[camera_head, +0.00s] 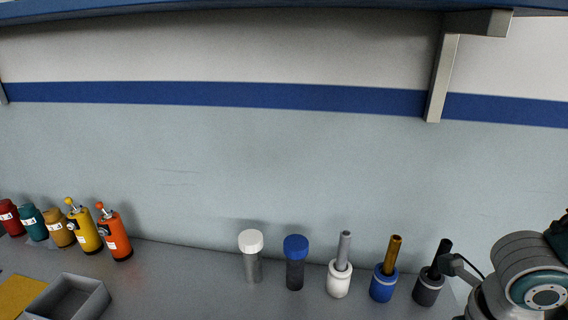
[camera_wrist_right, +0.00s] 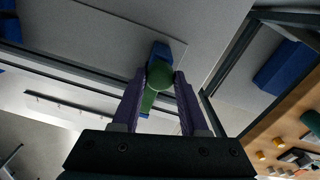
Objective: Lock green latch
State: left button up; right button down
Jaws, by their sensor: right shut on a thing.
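The green latch (camera_wrist_right: 160,73) shows in the right wrist view, with a rounded knob and a narrower green part running back between the fingers. A blue block (camera_wrist_right: 162,50) sits right behind the knob. My right gripper (camera_wrist_right: 162,80) has its two purple fingers closed in on the green knob, one on each side, and is shut on it. Part of the latch is hidden by the fingers. Whether the latch is locked cannot be told. In the head view, only part of my right arm shows at the lower right edge; neither gripper shows there.
In the head view, several bottles and tools stand along the grey bench, including an orange bottle (camera_head: 116,238), a white-capped tube (camera_head: 251,256) and a blue-capped tube (camera_head: 295,262). A grey tray (camera_head: 96,298) is at lower left. Another blue block (camera_wrist_right: 284,66) shows in the wrist view.

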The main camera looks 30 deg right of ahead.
jog(key=shift+c, duration=2.2)
grip_release()
notch_tip(320, 180, up, 10)
jog(key=p, duration=0.1)
